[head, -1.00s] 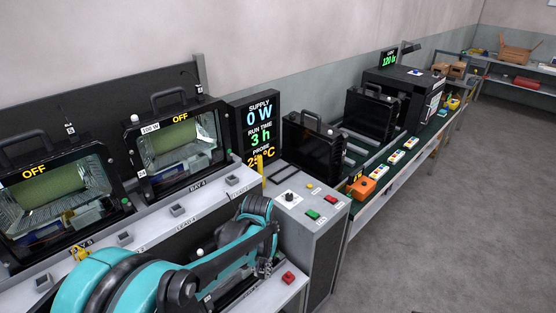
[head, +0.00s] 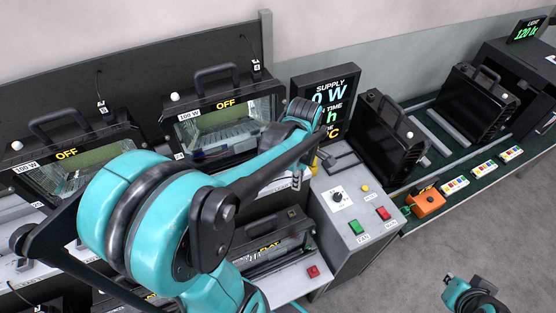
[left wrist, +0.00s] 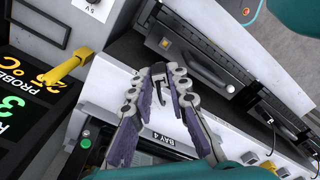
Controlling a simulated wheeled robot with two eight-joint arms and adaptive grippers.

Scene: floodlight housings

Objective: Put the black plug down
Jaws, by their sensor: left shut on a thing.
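My left gripper (left wrist: 166,75) shows in the left wrist view with its fingers drawn together above the white ledge marked BAY 4. It is shut on a small dark piece, the black plug (left wrist: 158,78), mostly hidden between the fingertips. In the head view my left arm reaches across the bench, its wrist in front of the supply display; the fingers and the plug are hidden there. I cannot tell whether the plug touches the ledge. My right gripper (head: 474,296) is at the bottom right of the head view, over the floor, its jaws unclear.
Lit floodlight housings marked OFF (head: 225,122) stand behind the ledge. The supply display (head: 325,98) and grey control box (head: 353,207) are beside my left wrist. A yellow probe piece (left wrist: 68,66) is near the fingers. Black housings (head: 390,140) stand on the green bench.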

